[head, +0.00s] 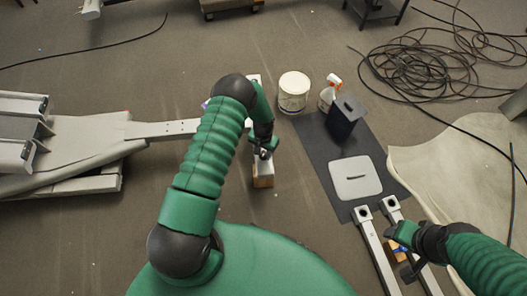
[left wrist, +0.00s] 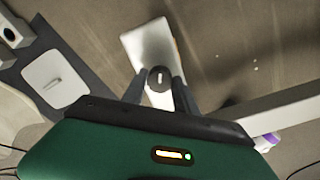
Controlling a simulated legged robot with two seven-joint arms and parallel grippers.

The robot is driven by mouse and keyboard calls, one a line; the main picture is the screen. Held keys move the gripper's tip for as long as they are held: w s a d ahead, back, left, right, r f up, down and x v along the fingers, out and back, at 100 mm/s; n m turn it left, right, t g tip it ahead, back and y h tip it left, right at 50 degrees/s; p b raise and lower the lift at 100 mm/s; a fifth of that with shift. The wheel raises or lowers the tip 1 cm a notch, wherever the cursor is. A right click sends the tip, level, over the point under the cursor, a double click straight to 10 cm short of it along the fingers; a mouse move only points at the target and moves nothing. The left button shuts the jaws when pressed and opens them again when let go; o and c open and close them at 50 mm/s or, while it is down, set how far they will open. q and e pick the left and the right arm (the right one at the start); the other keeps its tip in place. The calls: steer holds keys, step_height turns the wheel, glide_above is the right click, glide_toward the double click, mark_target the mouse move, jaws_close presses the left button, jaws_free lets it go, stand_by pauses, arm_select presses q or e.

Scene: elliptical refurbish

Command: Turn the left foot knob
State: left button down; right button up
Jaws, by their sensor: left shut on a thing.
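My left gripper (head: 264,150) reaches down at the middle of the head view, over a pale foot piece (head: 263,170) with a brown side. In the left wrist view the two fingers (left wrist: 160,92) stand on either side of a dark round knob (left wrist: 159,78) with a white mark. They are shut on it. The white foot (left wrist: 148,44) extends beyond the knob. In the head view the knob is hidden by the gripper. My right gripper (head: 402,250) is at the lower right, over pale metal bars; its finger gap is unclear.
A dark mat (head: 325,150) holds a light square plate (head: 356,178) and a dark box (head: 345,118). A white tub (head: 293,92) and spray bottle (head: 330,93) stand behind. Two metal bars (head: 372,245) lie lower right. A machine frame (head: 75,135) lies left. Cables (head: 415,70) coil upper right.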

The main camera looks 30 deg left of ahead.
arm_select(q)
steer(key=shift+m, duration=0.6)
steer(key=c, duration=0.9)
jaws_free()
steer(key=shift+c, duration=0.2)
step_height(320, 180, up, 17)
steer(key=p, duration=0.6)
steer(key=shift+f+p, duration=0.15)
steer(key=shift+p, duration=0.2)
